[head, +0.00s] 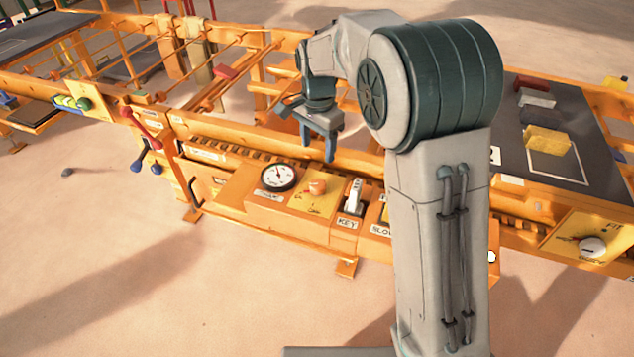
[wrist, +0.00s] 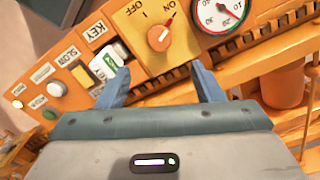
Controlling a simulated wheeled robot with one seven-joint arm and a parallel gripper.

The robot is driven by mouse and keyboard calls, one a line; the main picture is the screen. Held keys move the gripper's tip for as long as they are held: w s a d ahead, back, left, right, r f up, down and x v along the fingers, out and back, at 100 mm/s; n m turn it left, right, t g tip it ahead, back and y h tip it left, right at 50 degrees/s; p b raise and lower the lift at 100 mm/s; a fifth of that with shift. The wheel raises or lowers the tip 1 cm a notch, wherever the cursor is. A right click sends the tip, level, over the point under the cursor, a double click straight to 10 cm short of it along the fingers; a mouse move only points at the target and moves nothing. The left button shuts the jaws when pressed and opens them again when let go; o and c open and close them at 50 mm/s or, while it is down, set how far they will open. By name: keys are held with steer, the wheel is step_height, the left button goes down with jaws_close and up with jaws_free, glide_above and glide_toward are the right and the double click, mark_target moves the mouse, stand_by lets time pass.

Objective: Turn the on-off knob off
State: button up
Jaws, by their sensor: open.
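The on-off knob (head: 317,187) is a small round orange knob on a yellow plate (head: 296,201) of the orange control panel. My gripper (head: 318,150) is open and empty, fingers pointing down, above and behind the panel. In the wrist view the knob lies just beyond the gap between the fingertips (wrist: 160,70). The fingers are apart from it.
A round dial (head: 278,176) sits left of the knob, and a key switch (head: 354,196) right of it. A pale knob (head: 592,247) is on a separate yellow panel far right. A dark board (head: 560,113) carries several blocks. Orange rails run behind the panel.

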mark_target(318, 183)
step_height(318, 183, down, 12)
steer(key=shift+r+b, duration=0.1)
steer(key=shift+b, duration=1)
